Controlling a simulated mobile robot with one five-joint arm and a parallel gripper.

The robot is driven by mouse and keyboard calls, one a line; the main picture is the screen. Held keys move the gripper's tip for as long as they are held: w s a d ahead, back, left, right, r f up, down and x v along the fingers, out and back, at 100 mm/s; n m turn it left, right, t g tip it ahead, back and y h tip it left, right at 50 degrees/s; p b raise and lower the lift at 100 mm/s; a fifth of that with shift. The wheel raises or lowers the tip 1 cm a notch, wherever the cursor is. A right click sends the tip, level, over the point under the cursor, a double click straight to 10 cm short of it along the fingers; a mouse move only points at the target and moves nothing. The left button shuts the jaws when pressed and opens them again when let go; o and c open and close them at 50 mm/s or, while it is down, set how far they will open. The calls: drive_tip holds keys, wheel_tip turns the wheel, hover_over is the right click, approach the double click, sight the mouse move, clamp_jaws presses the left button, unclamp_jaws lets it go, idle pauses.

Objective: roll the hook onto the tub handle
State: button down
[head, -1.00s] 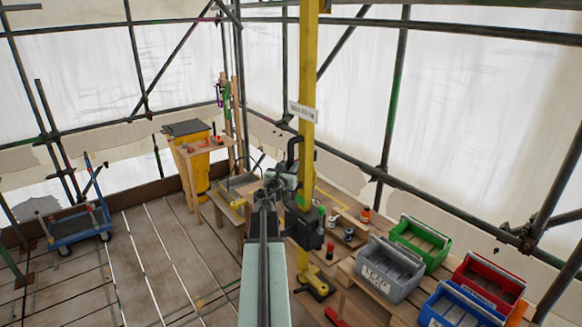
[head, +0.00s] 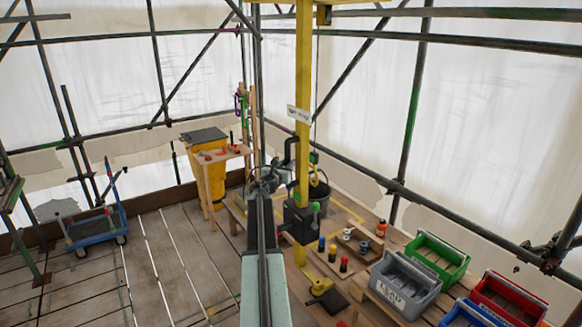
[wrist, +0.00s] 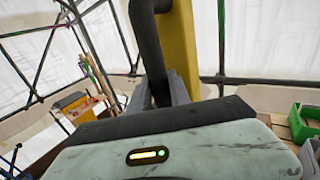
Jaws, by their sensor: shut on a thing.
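My gripper (head: 278,178) is shut on a black curved handle (head: 289,150) on the left side of the yellow post. In the wrist view, its grey fingers (wrist: 160,92) close around the black handle bar (wrist: 150,45). A thin line hangs behind the post to a small yellow-and-dark piece (head: 314,158), which looks like the hook. A dark round tub (head: 319,191) stands below it, partly hidden by the post. I cannot tell whether the hook touches the tub's handle. Hook and tub cannot be made out in the wrist view.
The yellow post (head: 302,90) carries a dark winch-like box (head: 302,222). Grey (head: 403,285), green (head: 437,257) and red (head: 508,300) bins stand at right. Several small bottles stand on the wooden bench. A blue trolley (head: 97,230) stands at left; open floor lies between.

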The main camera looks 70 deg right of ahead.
drive_tip(key=c, duration=1.2)
unclamp_jaws()
drive_tip(key=a, duration=0.8)
